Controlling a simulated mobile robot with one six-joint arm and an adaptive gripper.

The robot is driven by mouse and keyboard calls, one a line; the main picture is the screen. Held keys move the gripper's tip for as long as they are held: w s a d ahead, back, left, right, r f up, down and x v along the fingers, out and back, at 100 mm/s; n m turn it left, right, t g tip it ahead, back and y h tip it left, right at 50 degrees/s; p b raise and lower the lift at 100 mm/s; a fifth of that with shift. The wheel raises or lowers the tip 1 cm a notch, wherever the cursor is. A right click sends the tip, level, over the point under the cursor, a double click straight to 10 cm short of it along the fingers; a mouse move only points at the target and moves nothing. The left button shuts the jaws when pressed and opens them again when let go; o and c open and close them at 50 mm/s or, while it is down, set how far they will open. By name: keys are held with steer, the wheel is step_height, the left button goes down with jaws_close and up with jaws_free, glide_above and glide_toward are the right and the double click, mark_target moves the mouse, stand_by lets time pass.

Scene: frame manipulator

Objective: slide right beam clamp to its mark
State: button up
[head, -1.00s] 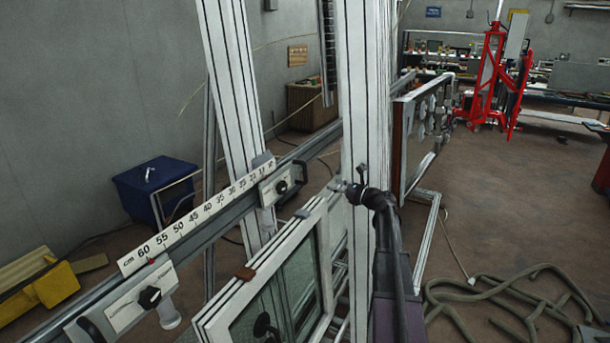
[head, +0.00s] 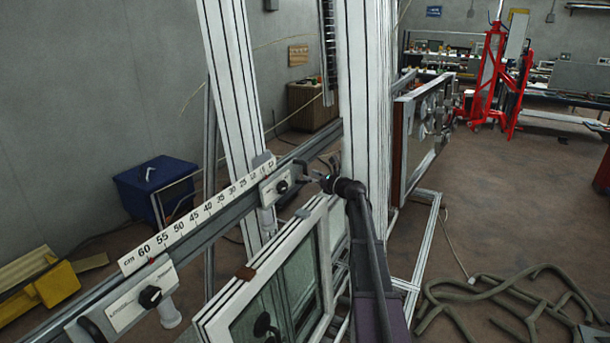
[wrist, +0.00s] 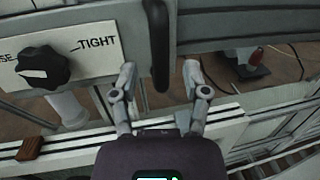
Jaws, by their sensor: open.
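The right beam clamp (head: 275,188) is a pale plate with a black knob on the far part of the grey beam, near the low end of the scale. In the wrist view its plate (wrist: 100,38) shows "TIGHT" right of the knob (wrist: 42,67); the left label is partly cut off. Its black bar handle (wrist: 158,45) stands upright between my spread fingertips. My gripper (head: 317,177) is open, with its fingers (wrist: 158,75) on either side of the handle's lower end and not closed on it. I cannot make out this clamp's mark.
The left clamp (head: 130,297) sits on the near beam, by a red mark on the white centimetre scale (head: 200,214). A white window frame (head: 285,270) stands below the beam. White posts (head: 365,95) rise close to my arm. A hose (head: 500,300) lies on the floor at right.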

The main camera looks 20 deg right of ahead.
mark_target(305, 173)
steer(key=shift+x, duration=1.5)
jaws_close()
